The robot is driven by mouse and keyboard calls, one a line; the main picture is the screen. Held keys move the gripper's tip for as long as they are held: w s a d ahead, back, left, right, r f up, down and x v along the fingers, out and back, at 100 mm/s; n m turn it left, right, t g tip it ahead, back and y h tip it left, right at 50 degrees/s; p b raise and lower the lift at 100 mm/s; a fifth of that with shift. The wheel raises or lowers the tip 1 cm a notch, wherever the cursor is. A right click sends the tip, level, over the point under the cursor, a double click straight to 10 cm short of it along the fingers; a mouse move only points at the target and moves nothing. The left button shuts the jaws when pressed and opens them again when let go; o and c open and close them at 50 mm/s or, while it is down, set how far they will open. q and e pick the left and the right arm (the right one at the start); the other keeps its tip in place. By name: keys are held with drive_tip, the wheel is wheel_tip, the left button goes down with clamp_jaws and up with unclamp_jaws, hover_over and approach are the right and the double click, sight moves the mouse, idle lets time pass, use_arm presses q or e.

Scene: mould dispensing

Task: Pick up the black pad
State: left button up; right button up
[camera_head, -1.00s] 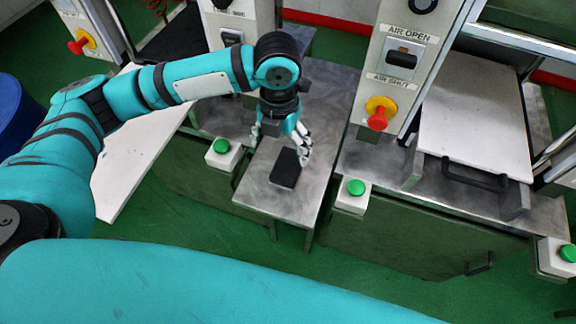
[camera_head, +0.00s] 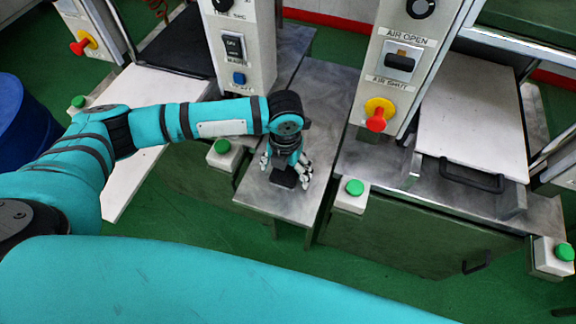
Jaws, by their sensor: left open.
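The black pad (camera_head: 284,178) lies on the narrow metal table (camera_head: 262,198) between the two machines. My left gripper (camera_head: 285,172) is right over the pad, pointing down, with its fingers spread on either side. The gripper hides most of the pad; only its near part shows. I cannot tell whether the fingers touch the pad. My right gripper is not in view.
Boxes with green buttons stand on both sides of the table, left (camera_head: 224,152) and right (camera_head: 352,194). Control panels with a blue button (camera_head: 239,79) and a red knob (camera_head: 377,120) rise behind. A white plate (camera_head: 472,118) lies at right.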

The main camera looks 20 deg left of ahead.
use_arm(q)
drive_tip(key=c, duration=1.3)
drive_tip(key=shift+r, duration=0.1)
drive_tip(key=shift+r, duration=0.45)
drive_tip(key=shift+s+a+r+b, duration=0.1)
drive_tip(key=shift+s+r+b, duration=0.1)
drive_tip(key=shift+r, duration=0.45)
drive_tip(key=shift+s+a+r+b, duration=0.1)
drive_tip(key=shift+r+b, duration=0.1)
drive_tip(key=shift+r, duration=0.4)
drive_tip(key=s+a+b, duration=0.1)
drive_tip(key=s+a, duration=0.2)
drive_tip(key=s, duration=0.3)
drive_tip(key=s+a+r+b, duration=0.1)
drive_tip(key=s+a, duration=0.3)
drive_tip(key=s, duration=0.3)
drive_tip(key=shift+s+r, duration=0.25)
drive_tip(key=shift+s, duration=0.05)
